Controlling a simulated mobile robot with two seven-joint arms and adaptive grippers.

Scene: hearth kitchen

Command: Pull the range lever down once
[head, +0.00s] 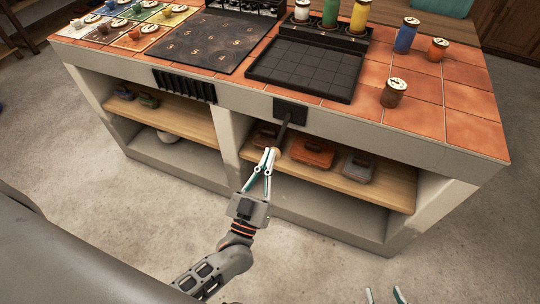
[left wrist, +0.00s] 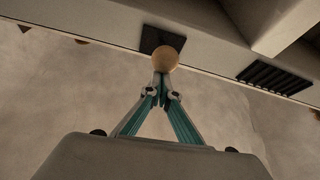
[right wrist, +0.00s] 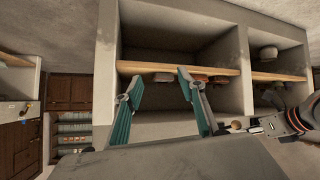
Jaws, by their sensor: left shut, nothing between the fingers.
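The range lever (head: 283,134) is a dark rod coming out of a black plate (head: 291,109) on the front of the counter, with a pale round knob (head: 275,153) at its end. In the head view it slants down and slightly left from the plate. My left gripper (head: 270,151) is shut and empty, its fingertips right at the knob. In the left wrist view the knob (left wrist: 166,59) sits just beyond the closed fingertips (left wrist: 162,75); whether they touch cannot be told. My right gripper (right wrist: 156,82) is open and empty, partly showing at the head view's bottom edge (head: 385,296).
Below the counter (head: 460,146), a wooden shelf (head: 385,189) holds several lidded containers. A black vent (head: 184,86) is left of the lever plate. A black grid tray (head: 304,70) and jars stand on top. The floor (head: 320,255) in front is clear.

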